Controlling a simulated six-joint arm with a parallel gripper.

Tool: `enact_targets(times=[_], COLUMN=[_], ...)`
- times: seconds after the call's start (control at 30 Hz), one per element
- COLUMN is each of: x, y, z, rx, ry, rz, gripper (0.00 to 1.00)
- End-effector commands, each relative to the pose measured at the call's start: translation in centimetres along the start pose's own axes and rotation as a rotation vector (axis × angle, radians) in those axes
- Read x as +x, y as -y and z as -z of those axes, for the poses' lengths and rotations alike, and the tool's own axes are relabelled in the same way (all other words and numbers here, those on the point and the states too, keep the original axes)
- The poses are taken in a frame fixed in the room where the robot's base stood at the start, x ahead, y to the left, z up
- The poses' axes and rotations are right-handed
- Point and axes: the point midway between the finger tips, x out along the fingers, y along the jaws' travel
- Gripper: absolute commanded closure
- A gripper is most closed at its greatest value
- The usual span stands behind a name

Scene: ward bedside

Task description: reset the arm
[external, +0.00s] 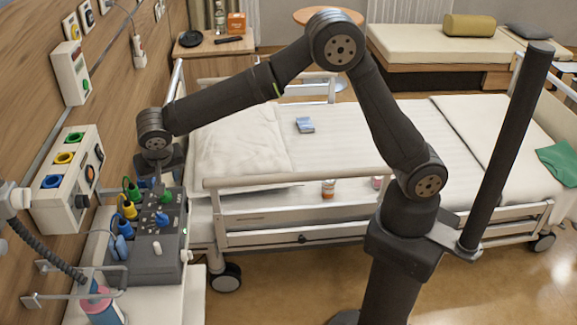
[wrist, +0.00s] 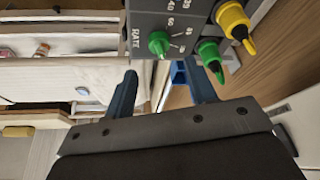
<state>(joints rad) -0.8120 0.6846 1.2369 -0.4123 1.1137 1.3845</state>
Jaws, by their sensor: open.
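My gripper (external: 158,180) hangs at the end of my arm, pointing down over the back part of a grey bedside device (external: 152,262). In the wrist view my gripper (wrist: 163,84) shows two dark blue fingers spread apart, with nothing held between them. A green knob (wrist: 159,43) on the device panel lies just beyond the gap between the fingertips. It also shows in the external view (external: 166,198), close below my gripper. I cannot tell whether a finger touches it.
Green, yellow and blue plugs (external: 129,211) stand along the device's left side. A wall panel (external: 68,172) and wooden wall are close on the left. The bed (external: 330,160) with a rail lies to the right. A side table (external: 214,44) holds a bottle.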

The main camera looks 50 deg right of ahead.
Motion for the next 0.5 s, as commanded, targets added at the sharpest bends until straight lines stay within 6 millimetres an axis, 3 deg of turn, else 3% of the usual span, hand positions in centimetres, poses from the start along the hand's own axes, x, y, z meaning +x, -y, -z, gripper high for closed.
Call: enact_targets(times=[0.33,0.5], x=[7.2,6.7], y=[-0.1,-0.2], z=[0.0,0.0], rx=[-0.001,-0.135], ry=[0.001,0.001], rz=[-0.003,0.057], gripper=[0.49,0.49])
